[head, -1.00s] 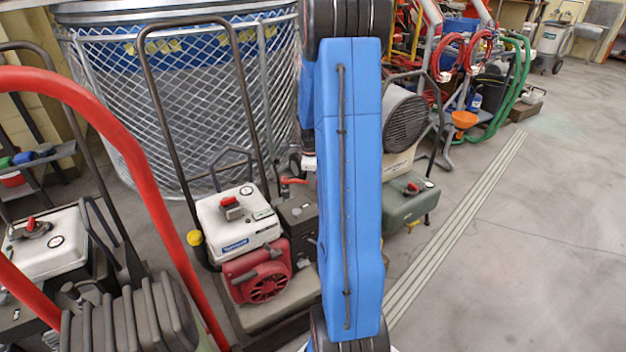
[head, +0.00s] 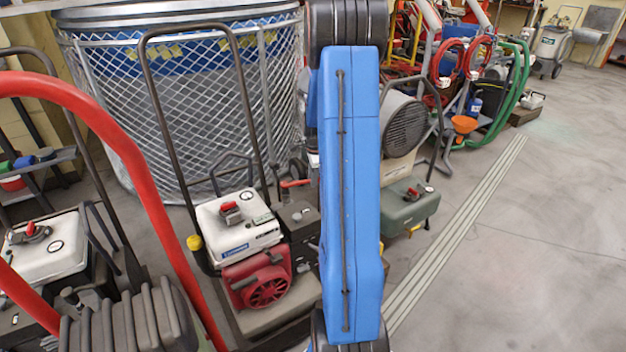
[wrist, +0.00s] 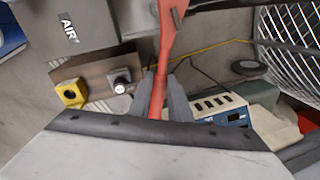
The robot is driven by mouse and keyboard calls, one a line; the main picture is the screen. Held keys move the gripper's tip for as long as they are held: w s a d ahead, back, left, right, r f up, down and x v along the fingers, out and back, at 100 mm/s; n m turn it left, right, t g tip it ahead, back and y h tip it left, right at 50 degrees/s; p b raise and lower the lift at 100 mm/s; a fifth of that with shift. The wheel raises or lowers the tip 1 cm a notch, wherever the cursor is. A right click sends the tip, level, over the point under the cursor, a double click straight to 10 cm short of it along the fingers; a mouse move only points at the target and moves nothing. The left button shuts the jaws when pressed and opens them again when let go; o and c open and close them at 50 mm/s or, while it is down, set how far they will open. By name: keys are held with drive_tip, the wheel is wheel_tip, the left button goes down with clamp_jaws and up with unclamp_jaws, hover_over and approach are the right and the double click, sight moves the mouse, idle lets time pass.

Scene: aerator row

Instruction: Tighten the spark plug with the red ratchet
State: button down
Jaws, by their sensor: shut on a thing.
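The red ratchet (wrist: 165,45) runs down the middle of the wrist view, its broader part at the top edge. My gripper (wrist: 160,85) is shut on its narrow red shaft, with one grey finger on each side. In the head view my blue arm hides the gripper. A small red handle (head: 295,184) shows left of the arm, above a dark box; I cannot tell whether it is the ratchet. The spark plug cannot be made out in either view.
A white-topped engine with a red housing (head: 262,281) stands left of my arm. A red tubular handle (head: 110,136) curves across the left foreground. A mesh-sided bin (head: 200,120) stands behind. A green-grey tank machine (head: 408,205) stands right of the arm. The floor at right is open.

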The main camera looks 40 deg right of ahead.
drive_tip(key=w+n, duration=0.1)
drive_tip(key=w+d+n, duration=0.1)
drive_tip(key=n, duration=0.1)
drive_tip(key=w+n, duration=0.1)
drive_tip(key=w, duration=0.1)
drive_tip(key=shift+d+n+y, duration=0.3)
drive_tip(key=shift+d+y, duration=0.05)
drive_tip(key=shift+y, duration=0.05)
drive_tip(key=shift+s+a+m+h, duration=0.15)
drive_tip(key=shift+s+a+m, duration=0.1)
drive_tip(key=shift+s+m, duration=0.5)
drive_tip(key=shift+s+a+m+h, duration=0.1)
drive_tip(key=shift+s+a+m, duration=0.2)
drive_tip(key=shift+s+m, duration=0.45)
drive_tip(key=shift+s+a+m+h, duration=0.2)
drive_tip(key=shift+s+m, duration=0.3)
drive_tip(key=shift+m, duration=0.4)
drive_tip(key=shift+a, duration=0.1)
drive_tip(key=shift+s+a+m+g+h, duration=0.15)
drive_tip(key=shift+s+a+m, duration=0.65)
drive_tip(key=shift+m, duration=0.35)
drive_tip(key=shift+s+a+m+g+h, duration=0.15)
drive_tip(key=shift+s+a+m, duration=0.6)
drive_tip(key=shift+m, duration=0.4)
drive_tip(key=shift+d, duration=0.1)
